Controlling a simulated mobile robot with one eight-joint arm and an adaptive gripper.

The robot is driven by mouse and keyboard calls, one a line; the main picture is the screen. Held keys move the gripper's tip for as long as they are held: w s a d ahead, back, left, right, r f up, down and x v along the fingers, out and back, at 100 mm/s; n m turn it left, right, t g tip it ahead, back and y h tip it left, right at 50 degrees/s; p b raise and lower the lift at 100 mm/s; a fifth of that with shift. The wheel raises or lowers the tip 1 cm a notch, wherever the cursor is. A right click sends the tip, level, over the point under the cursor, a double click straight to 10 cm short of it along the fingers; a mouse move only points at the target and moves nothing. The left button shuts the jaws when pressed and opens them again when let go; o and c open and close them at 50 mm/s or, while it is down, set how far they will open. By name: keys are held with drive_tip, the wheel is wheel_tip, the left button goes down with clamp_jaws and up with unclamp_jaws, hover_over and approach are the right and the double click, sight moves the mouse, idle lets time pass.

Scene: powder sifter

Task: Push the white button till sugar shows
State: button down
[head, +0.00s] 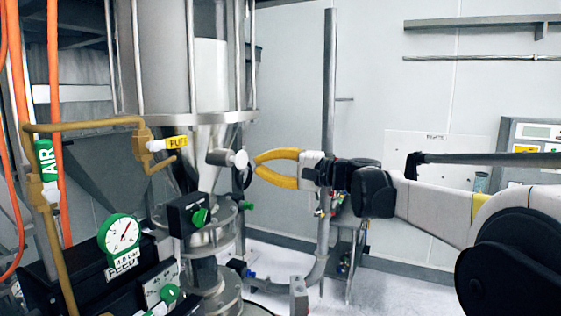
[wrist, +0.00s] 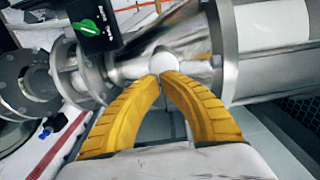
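The white button (head: 241,159) is a round white cap on the end of a short metal stub, on the right side of the metal sifter (head: 200,148). In the wrist view the white button (wrist: 163,63) sits just beyond my fingertips, which overlap its lower edge. My gripper (head: 257,164) has yellow fingers with their tips together and nothing held between them. It points left at the button, with a small gap showing in the head view. The gripper also shows in the wrist view (wrist: 162,77). No loose sugar is clearly visible.
A clear cylinder with a white column (head: 211,75) inside stands above the sifter. A pressure gauge (head: 119,235), green knobs, a brass pipe (head: 85,126) and orange hoses lie left. A vertical pole (head: 329,80) stands behind my gripper. A control panel (head: 530,140) is at right.

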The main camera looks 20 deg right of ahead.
sight(245, 163)
drive_tip(key=shift+p+x, duration=0.4)
drive_tip(key=shift+x, duration=1.1)
